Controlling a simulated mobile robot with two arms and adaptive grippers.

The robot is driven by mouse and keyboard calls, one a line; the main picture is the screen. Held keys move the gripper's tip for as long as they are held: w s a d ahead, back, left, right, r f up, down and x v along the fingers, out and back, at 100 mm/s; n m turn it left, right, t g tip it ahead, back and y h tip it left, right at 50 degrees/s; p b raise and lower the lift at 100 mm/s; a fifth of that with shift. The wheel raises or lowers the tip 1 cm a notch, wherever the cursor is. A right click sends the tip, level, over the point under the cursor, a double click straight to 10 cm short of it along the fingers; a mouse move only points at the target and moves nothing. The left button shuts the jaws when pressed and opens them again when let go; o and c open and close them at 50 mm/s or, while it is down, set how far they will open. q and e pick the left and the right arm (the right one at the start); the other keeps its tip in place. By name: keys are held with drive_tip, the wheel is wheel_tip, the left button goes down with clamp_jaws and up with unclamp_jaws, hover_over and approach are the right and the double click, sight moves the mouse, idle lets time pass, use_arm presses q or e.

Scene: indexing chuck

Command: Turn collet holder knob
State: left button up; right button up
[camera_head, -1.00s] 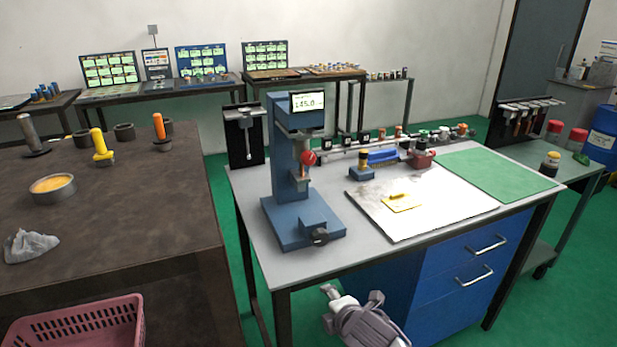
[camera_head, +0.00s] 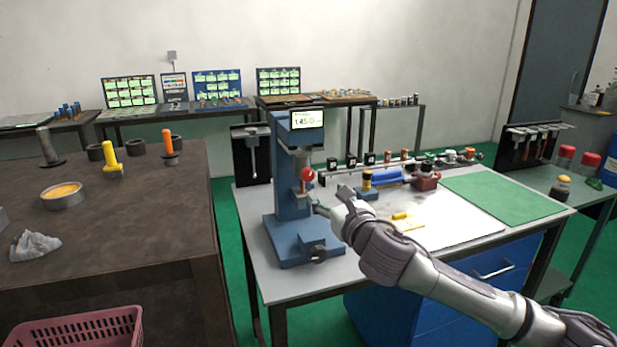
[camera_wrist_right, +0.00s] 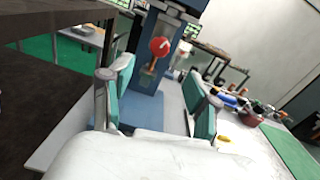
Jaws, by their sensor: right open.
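A blue bench machine (camera_head: 290,165) with a lit display stands on the grey table. A red ball knob (camera_head: 308,174) sits on its front, and it also shows in the right wrist view (camera_wrist_right: 159,46). A small blue block (camera_head: 313,243) on the machine's base carries a dark round knob (camera_head: 319,256) at its front. I cannot tell which knob is the collet holder's. My right gripper (camera_head: 330,200) is open and empty, just right of the machine and below the red knob. In the right wrist view its teal-padded fingers (camera_wrist_right: 160,95) are spread toward the column. My left gripper is out of view.
A white board (camera_head: 455,225) with a yellow piece (camera_head: 402,217) lies right of the machine. A green mat (camera_head: 500,199) lies beyond it. A rail of small parts (camera_head: 400,158) runs along the back. A dark table (camera_head: 140,220) stands left, across a gap.

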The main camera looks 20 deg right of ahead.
sight(310, 176)
drive_tip(key=w, duration=0.7)
drive_tip(key=w+a+p, duration=0.1)
drive_tip(key=w, duration=0.3)
drive_tip(key=shift+w, duration=0.35)
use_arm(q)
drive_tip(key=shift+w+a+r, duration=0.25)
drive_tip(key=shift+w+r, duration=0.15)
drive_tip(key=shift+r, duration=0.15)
use_arm(e)
clamp_jaws()
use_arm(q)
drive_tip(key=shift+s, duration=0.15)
